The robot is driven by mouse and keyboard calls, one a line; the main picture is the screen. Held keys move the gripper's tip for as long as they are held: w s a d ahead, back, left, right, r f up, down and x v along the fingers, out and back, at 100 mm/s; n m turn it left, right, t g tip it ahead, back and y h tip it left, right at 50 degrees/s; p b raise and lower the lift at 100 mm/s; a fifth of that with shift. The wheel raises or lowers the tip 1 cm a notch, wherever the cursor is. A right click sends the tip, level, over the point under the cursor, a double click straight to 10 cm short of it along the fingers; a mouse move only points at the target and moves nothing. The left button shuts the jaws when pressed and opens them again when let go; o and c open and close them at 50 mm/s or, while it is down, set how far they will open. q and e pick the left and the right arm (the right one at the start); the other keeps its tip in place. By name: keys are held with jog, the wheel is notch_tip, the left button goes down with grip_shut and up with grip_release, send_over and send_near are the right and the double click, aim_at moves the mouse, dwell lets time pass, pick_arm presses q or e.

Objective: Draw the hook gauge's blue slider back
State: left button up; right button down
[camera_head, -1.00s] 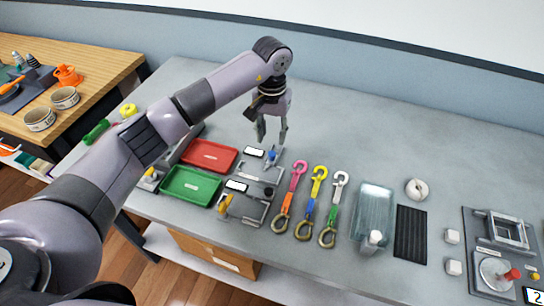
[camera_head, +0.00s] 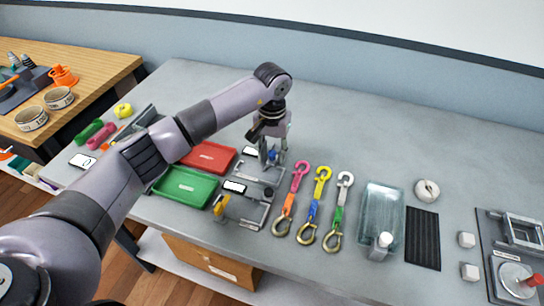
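The hook gauge (camera_head: 256,168) is a small grey metal fixture in the middle of the bench, beside the red tray. Its blue slider (camera_head: 272,156) shows as a small blue spot between the fingers of my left gripper (camera_head: 273,157). The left gripper points down over the gauge, its fingers apart on either side of the slider. A gap seems to show between fingers and slider; contact cannot be told. The fingers hide part of the gauge. A second gauge with a yellow slider (camera_head: 221,205) stands nearer the front edge. My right gripper is not in view.
A red tray (camera_head: 209,157) and a green tray (camera_head: 182,187) lie left of the gauges. The back of the bench is clear.

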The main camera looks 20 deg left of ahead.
aim_at(273, 151)
pick_arm(q)
jog(key=c, duration=0.5)
jog(key=shift+w+b, duration=0.15)
jog(key=shift+b, duration=0.15)
jog(key=shift+c, duration=0.3)
jog(key=shift+r, duration=0.1)
jog(key=o, duration=0.6)
jog(key=shift+w, duration=0.15)
jog(key=shift+r+p, duration=1.2)
jog(key=shift+r, duration=1.65)
